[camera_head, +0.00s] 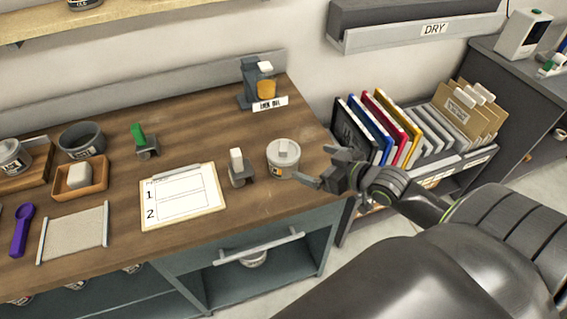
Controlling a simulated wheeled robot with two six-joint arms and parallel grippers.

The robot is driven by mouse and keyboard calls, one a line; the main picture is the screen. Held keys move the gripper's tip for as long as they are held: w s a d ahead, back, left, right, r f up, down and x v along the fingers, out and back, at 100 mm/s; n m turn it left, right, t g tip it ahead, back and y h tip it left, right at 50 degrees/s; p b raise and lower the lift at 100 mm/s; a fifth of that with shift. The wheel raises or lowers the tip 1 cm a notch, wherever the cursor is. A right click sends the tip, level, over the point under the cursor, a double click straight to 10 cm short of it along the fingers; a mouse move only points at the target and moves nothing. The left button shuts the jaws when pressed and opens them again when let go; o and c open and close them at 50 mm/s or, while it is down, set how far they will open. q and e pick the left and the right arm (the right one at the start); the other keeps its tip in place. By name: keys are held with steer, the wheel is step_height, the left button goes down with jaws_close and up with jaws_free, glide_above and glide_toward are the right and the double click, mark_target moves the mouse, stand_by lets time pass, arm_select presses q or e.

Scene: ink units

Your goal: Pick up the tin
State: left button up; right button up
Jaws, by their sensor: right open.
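A round light-grey tin (283,170) stands upright near the right front edge of the wooden worktop. It has a pale block-like knob on its lid and a small orange and dark label on its side. My right gripper (318,168) is just to the right of the tin, reaching in from the right, with its fingers apart and nothing between them. The fingers point left toward the tin; I cannot tell whether one touches it. My left gripper does not show.
A small grey holder with a white block (237,168) stands close left of the tin. A clipboard (181,196) lies further left. An ink oil stand (257,85) is behind. A rack of coloured folders (400,132) stands right of the worktop (215,120).

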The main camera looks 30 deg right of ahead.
mark_target(288, 152)
steer(key=x, duration=0.7)
steer(key=shift+w+f, duration=0.1)
steer(key=shift+w, duration=0.15)
steer(key=shift+w+a+f+p, duration=0.1)
steer(key=shift+w+p, duration=0.3)
steer(key=shift+p, duration=0.1)
steer(key=shift+p+x, duration=0.5)
steer(key=shift+x, duration=1.7)
steer(key=shift+s+f, duration=0.1)
steer(key=shift+f, duration=0.1)
steer(key=c, duration=1.2)
steer(key=shift+r, duration=0.15)
steer(key=shift+c, duration=0.6)
